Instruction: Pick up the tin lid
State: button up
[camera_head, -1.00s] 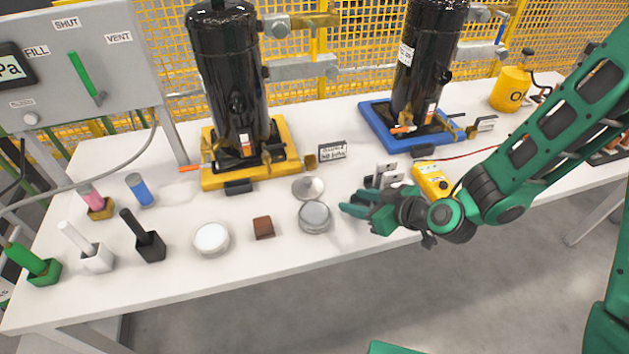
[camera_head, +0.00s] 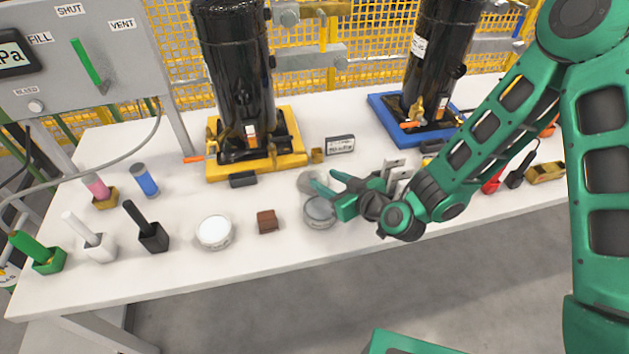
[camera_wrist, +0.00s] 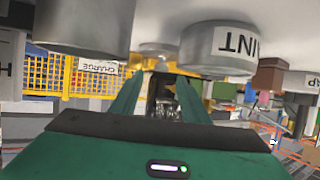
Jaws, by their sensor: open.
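The grey round tin lid (camera_head: 307,181) lies on the white table, just behind a grey-topped tin (camera_head: 319,210). My gripper (camera_head: 326,182) is open and empty, with its green fingers spread at the lid's right side and partly covering it in the head view. In the wrist view, which looks upside down, the lid (camera_wrist: 158,49) shows beyond and between my fingertips (camera_wrist: 160,77). The tin with a partly visible label (camera_wrist: 222,50) is close beside one finger there. Whether a finger touches the lid, I cannot tell.
A brown block (camera_head: 267,222) and a white-topped tin (camera_head: 214,231) stand left of the grey-topped tin. Behind the lid, a black compressor stands on a yellow base (camera_head: 290,165), with a small sign (camera_head: 340,145) nearby. Grey metal pieces (camera_head: 393,172) stand beside my gripper.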

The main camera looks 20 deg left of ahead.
aim_at(315, 175)
jog(key=shift+x, duration=2.6)
jog(key=shift+f, duration=0.15)
grip_shut()
